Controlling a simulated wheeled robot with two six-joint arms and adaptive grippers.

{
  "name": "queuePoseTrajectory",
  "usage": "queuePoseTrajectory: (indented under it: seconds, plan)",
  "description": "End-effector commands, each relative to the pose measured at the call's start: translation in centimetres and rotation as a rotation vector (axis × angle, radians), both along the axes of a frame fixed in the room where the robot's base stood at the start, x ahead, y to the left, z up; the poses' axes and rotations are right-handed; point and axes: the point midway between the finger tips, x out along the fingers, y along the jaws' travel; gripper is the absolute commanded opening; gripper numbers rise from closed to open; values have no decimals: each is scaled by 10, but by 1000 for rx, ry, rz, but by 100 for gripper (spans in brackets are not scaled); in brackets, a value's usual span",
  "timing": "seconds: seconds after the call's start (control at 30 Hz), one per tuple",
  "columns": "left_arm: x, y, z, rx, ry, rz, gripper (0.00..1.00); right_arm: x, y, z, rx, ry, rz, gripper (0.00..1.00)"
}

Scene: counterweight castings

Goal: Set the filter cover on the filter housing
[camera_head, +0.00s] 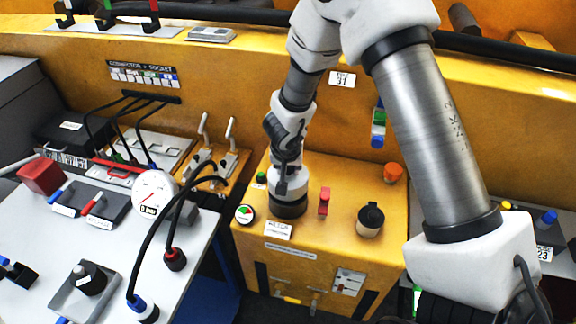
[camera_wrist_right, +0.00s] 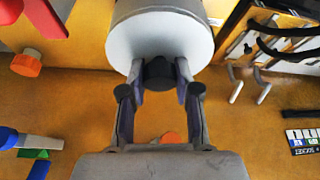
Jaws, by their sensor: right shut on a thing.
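My right gripper (camera_head: 286,163) reaches down over the yellow cabinet in the head view. In the right wrist view its fingers (camera_wrist_right: 160,78) are shut on the black knob of a pale round cover (camera_wrist_right: 160,38), which I take as the filter cover. In the head view the pale cover (camera_head: 289,184) is right above a dark round base (camera_head: 289,208) on the cabinet top, likely the filter housing. They look lined up. I cannot tell whether they touch or a small gap is left. My left gripper is not in view.
Close by on the yellow cabinet (camera_head: 340,230) are a round gauge (camera_head: 245,214), a red switch (camera_head: 324,202), a black knob (camera_head: 370,218) and an orange cap (camera_head: 393,173). A white bench (camera_head: 200,262) with cables and a dial (camera_head: 154,193) stands to the left.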

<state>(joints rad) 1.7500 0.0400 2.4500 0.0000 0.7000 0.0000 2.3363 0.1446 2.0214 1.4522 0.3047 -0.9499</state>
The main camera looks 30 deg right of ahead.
Motion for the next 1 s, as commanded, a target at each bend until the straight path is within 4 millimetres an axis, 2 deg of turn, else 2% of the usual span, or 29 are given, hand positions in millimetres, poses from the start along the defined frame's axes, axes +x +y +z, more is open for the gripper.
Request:
queuePoseTrajectory:
  seconds: [0.8,0.83,0.87,0.9,1.0]
  plan:
    - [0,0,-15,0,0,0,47,0,0,-21,0,0,0,0]
    - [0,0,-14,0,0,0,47,0,0,-20,0,-1,-1,42]
    - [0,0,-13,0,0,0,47,0,0,-20,0,-1,-1,53]
    - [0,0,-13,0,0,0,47,0,0,-20,0,-1,-1,61]
    - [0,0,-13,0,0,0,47,0,0,-20,0,0,-1,61]
